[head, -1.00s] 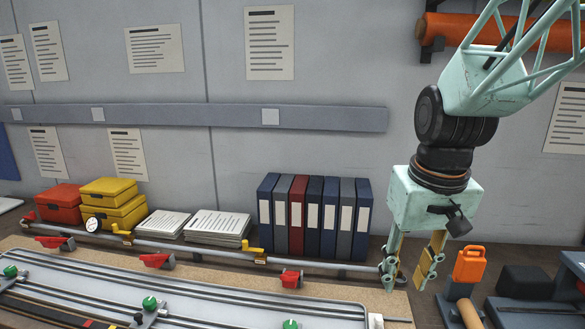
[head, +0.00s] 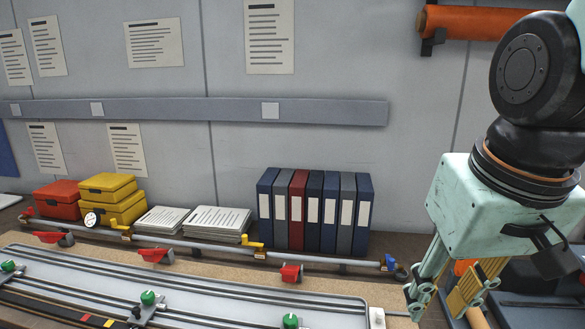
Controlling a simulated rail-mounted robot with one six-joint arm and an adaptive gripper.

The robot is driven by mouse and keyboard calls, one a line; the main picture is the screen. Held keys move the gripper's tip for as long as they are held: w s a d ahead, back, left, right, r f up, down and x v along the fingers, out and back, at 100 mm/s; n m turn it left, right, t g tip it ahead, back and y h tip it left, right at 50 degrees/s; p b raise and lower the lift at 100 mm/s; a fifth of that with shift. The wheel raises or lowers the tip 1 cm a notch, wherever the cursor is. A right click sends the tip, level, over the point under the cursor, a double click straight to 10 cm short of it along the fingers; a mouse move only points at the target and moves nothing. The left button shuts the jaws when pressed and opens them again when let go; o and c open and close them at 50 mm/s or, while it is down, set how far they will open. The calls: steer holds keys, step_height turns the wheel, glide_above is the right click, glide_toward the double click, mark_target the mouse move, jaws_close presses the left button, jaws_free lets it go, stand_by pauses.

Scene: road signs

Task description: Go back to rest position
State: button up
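My gripper (head: 437,303) hangs at the right of the head view, its pale green body large and close to the camera. Its two fingers point down and stand apart, with a gap between them, and no object shows in the gap. The fingertips are near the right end of the grey board, in front of an orange-handled tool (head: 466,268) that is mostly hidden.
A pipe (head: 200,246) with yellow, red and blue handles runs behind the rail board (head: 220,290) with green knobs (head: 148,298). Binders (head: 330,215), paper stacks (head: 217,222), yellow boxes (head: 112,198) and a red box (head: 58,199) stand against the wall.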

steer(key=s+b, duration=0.1)
steer(key=s, duration=0.8)
steer(key=shift+s+a+t+b, duration=0.2)
steer(key=shift+t+b, duration=0.1)
steer(key=shift+t, duration=0.1)
steer(key=shift+f, duration=0.1)
steer(key=shift+c, duration=1.3)
